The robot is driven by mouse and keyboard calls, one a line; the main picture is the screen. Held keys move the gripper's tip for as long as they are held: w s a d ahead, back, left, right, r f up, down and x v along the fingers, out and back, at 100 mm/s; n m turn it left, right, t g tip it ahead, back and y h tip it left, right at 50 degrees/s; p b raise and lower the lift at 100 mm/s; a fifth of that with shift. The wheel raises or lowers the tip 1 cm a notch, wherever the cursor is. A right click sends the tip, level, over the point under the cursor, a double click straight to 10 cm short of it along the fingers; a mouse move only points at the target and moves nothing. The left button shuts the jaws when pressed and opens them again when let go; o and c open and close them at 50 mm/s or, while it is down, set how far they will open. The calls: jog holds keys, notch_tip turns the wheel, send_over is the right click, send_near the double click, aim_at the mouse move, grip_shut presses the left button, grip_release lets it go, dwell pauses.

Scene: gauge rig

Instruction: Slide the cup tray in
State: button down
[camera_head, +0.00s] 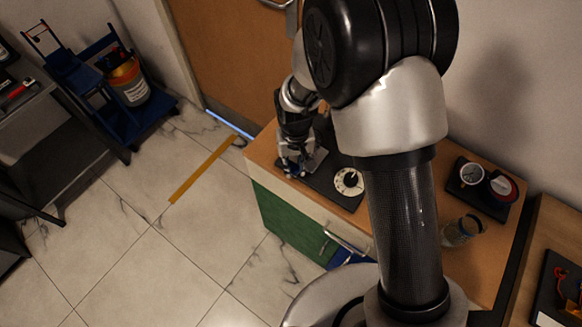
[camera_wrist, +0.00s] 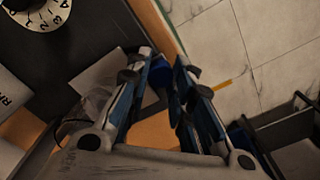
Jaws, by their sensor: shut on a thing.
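My gripper (camera_head: 291,172) is over the left end of the wooden-topped cabinet, pointing down at a dark base board (camera_head: 325,181). In the wrist view my gripper (camera_wrist: 163,65) has its two blue-sided fingers closed in on a small dark piece (camera_wrist: 152,101), which looks like part of the cup tray. The fingers hide most of it, so its full shape and how far in it sits cannot be told. A grey plate (camera_wrist: 98,72) lies just left of the fingers. A white numbered dial (camera_head: 348,182) is on the same board; it also shows in the wrist view (camera_wrist: 38,8).
A gauge unit (camera_head: 471,174) with a red-rimmed knob (camera_head: 501,186) and a glass jar (camera_head: 459,230) stand to the right on the cabinet top (camera_head: 478,262). The cabinet's left edge drops to a tiled floor. A blue cart with a bucket (camera_head: 130,82) is far left.

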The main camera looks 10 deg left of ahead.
jog(key=w+d, duration=0.1)
jog(key=w, duration=0.3)
jog(key=w+d, duration=0.1)
jog(key=w, duration=0.1)
jog(key=shift+w+d+r, duration=0.1)
jog(key=shift+w+d, duration=0.25)
jog(key=c, duration=1.7)
grip_release()
jog(key=shift+w+d, duration=0.1)
jog(key=shift+w, duration=0.05)
jog(key=shift+o, duration=0.2)
notch_tip(320, 180, up, 12)
